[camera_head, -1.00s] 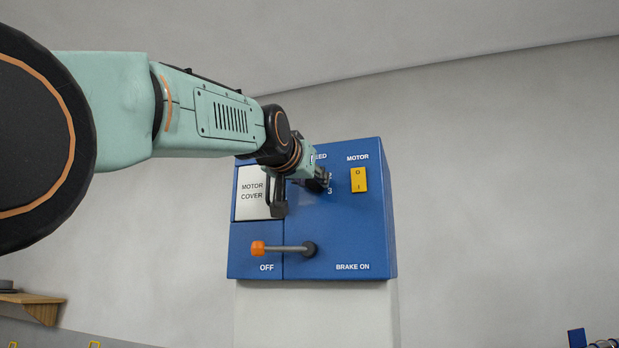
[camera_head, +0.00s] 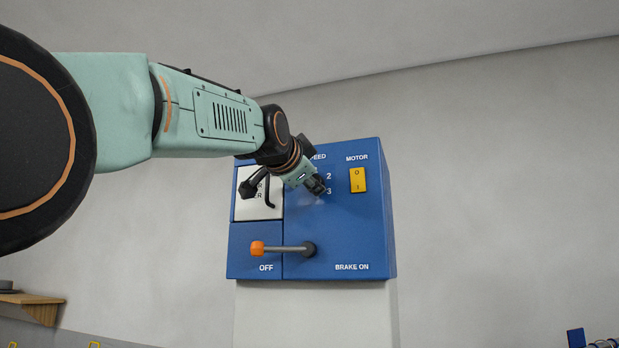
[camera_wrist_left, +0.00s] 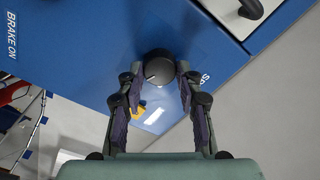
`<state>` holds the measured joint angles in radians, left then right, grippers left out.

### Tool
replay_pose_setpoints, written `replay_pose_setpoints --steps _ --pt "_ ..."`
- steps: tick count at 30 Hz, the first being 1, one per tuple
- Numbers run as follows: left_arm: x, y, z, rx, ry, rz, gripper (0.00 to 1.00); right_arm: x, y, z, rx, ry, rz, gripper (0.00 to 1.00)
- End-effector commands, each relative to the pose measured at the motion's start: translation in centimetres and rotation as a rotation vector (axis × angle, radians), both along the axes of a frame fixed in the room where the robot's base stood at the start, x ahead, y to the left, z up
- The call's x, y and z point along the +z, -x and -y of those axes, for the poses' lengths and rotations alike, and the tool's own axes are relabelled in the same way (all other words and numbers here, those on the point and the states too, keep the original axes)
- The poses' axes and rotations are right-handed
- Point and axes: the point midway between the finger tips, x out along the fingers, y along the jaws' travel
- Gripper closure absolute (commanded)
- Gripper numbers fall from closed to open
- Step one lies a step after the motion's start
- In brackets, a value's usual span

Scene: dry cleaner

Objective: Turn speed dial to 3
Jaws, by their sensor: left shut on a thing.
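The speed dial (camera_wrist_left: 159,67) is a round dark knob on the blue control box (camera_head: 350,230). In the left wrist view it sits between the two fingertips of my left gripper (camera_head: 319,187), which is shut on it. A small light mark shows on the knob near its edge; I cannot tell which number it points to. In the head view my gripper and wrist hide the dial. The printed numbers 2 and 3 show just right of the gripper, under the partly covered SPEED label. My right gripper is not in view.
The yellow motor switch (camera_head: 358,180) is close to the right of the dial. Plain wall surrounds the box.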

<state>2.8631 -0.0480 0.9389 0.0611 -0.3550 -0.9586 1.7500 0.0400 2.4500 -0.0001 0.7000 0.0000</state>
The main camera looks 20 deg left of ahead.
Motion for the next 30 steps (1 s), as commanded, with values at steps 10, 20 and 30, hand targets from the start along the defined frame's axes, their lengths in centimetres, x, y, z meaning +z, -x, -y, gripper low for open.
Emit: replay_pose_setpoints --steps 10,20,30 --pt "0.15 -0.02 -0.14 0.002 -0.103 0.007 0.96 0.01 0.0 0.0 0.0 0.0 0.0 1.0" --pt "0.26 0.02 -0.15 0.001 -0.115 0.011 0.96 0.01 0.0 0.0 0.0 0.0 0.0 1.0" --pt "0.26 0.04 -0.12 0.001 -0.114 0.011 0.49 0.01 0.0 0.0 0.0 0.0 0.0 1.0"
